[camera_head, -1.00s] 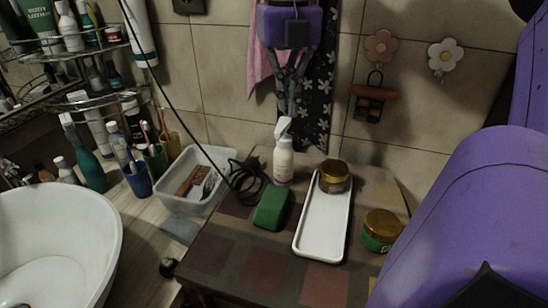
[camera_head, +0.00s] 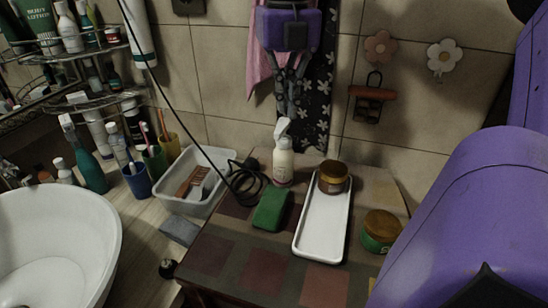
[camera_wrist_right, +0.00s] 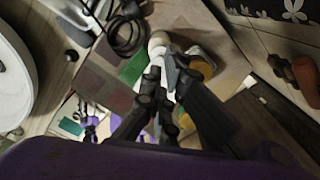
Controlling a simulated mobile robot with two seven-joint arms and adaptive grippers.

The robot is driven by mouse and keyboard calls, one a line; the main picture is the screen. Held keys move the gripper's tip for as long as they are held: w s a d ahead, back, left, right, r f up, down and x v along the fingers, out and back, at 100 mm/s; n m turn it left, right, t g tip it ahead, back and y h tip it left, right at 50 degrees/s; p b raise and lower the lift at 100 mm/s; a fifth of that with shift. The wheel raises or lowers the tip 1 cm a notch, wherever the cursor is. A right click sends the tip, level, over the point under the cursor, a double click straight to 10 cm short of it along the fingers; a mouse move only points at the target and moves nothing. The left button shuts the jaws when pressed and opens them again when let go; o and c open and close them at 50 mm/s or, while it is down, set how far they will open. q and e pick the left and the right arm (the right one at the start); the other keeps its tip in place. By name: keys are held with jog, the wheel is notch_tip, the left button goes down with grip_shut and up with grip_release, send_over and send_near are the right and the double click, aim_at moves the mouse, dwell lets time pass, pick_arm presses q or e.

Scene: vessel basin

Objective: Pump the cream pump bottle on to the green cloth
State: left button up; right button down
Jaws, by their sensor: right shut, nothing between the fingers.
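The cream pump bottle (camera_head: 283,166), pale with a white pump head, stands upright at the back of the checkered tabletop. The green cloth (camera_head: 270,209) is a small folded block lying just in front of it. My right gripper (camera_head: 291,112) is shut and empty, pointing down above the pump head; I cannot tell exactly how far apart they are. In the right wrist view, the dark fingers (camera_wrist_right: 163,78) partly cover the bottle (camera_wrist_right: 158,42), and the green cloth (camera_wrist_right: 133,68) lies to their left. My left gripper is not in view.
A long white tray (camera_head: 319,232) holds a brown jar (camera_head: 333,177) right of the cloth. A green jar (camera_head: 379,231) stands farther right. A black cable (camera_head: 243,183) lies left of the bottle, near a white bin (camera_head: 180,205). The tabletop's front is clear.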

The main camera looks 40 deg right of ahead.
aim_at(285, 120)
jog(key=shift+f, duration=0.15)
dwell(0.3)
jog(key=shift+f, duration=1.55)
jog(key=shift+r, duration=1.65)
jog(key=shift+f, duration=0.15)
jog(key=shift+f, duration=1.5)
jog(key=shift+r, duration=1.65)
